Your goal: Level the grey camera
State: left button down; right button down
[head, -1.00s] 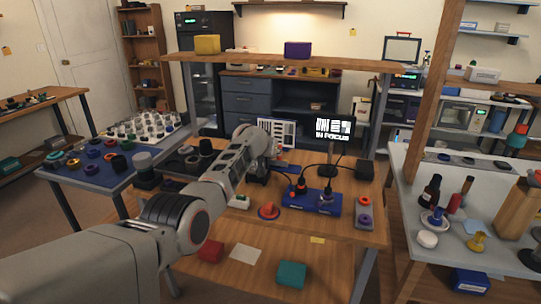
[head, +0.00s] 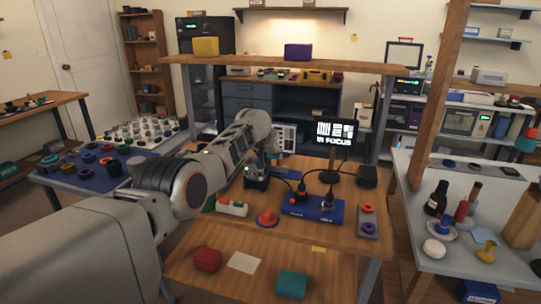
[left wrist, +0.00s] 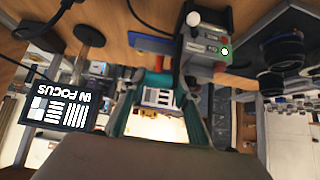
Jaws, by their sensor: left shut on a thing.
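The grey camera (left wrist: 203,45) shows in the left wrist view as a boxy grey body with a lit green spot and a white knob. In the head view, a dark box with a green light (head: 256,179), which looks like the same unit, stands on the wooden bench below my left wrist. My left gripper (left wrist: 168,78) has its fingers at the camera's near side and is shut on it; the exact contact is partly hidden. The small screen (head: 334,134) reads "IN FOCUS" and also shows in the left wrist view (left wrist: 62,106). My right gripper is out of view.
A striped test chart (head: 285,137) stands behind my left gripper. A blue box with cables (head: 312,207), a red knob (head: 267,217) and a grey plate with rings (head: 368,222) are on the bench. A blue mat (head: 82,181) with lens parts lies left.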

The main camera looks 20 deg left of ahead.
pick_arm(q)
jog(key=shift+w+d+r, duration=0.25)
jog(key=shift+d+r, duration=0.15)
jog(key=shift+r, duration=0.25)
jog(key=c, duration=1.6)
grip_release()
jog(key=shift+w+d+f, duration=0.1)
jog(key=shift+w+f, duration=0.05)
jog(key=shift+c, duration=0.2)
jog(key=shift+f, duration=0.4)
notch_tip(320, 180, up, 10)
